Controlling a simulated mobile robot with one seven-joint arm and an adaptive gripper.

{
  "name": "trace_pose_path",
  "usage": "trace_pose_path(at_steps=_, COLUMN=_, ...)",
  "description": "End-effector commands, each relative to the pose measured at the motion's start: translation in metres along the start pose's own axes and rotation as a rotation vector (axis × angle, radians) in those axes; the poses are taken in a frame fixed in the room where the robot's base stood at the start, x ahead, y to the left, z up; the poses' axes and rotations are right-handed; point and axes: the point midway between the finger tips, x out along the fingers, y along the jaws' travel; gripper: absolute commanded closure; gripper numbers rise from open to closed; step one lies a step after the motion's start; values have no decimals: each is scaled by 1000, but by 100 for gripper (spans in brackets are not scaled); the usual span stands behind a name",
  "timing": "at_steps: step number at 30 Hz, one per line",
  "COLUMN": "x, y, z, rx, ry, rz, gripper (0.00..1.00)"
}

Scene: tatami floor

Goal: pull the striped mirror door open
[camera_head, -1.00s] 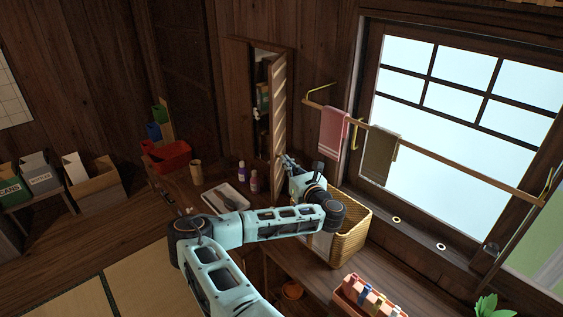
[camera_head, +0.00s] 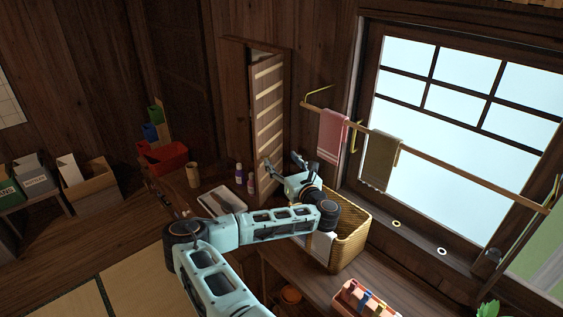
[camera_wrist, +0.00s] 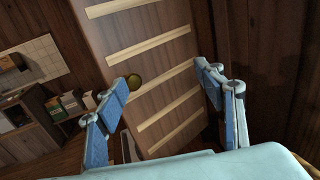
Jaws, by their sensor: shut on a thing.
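The striped door (camera_head: 268,115) is brown with pale horizontal slats and stands ajar, its left edge swung out from the cabinet frame (camera_head: 238,42). Its slatted face also fills the middle of the wrist view (camera_wrist: 150,60). A round brassy knob (camera_wrist: 134,82) sits near the door's left edge, beside my left fingertip. My gripper (camera_head: 282,164) is in front of the door's lower part. No mirror surface is visible.
A wicker basket (camera_head: 352,241) stands under my wrist. A white tray (camera_head: 222,201) and bottles (camera_head: 239,174) are on the counter left of the door. A towel rail with a pink towel (camera_head: 332,136) and a dark towel (camera_head: 379,160) is at the right.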

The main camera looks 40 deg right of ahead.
Motion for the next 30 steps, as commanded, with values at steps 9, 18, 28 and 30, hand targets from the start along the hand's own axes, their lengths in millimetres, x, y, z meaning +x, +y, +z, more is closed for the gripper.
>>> trace_pose_path(at_steps=9, x=0, y=-7, z=10, rx=-3, ry=-18, rz=-19, gripper=58)
trace_pose_path(at_steps=18, x=-28, y=-7, z=9, rx=-5, ry=-16, rz=-21, gripper=66)
trace_pose_path(at_steps=28, x=-98, y=-1, z=4, rx=-4, ry=-5, rz=-8, gripper=66)
trace_pose_path(at_steps=30, x=-108, y=0, z=2, rx=-5, ry=-3, rz=-6, gripper=66)
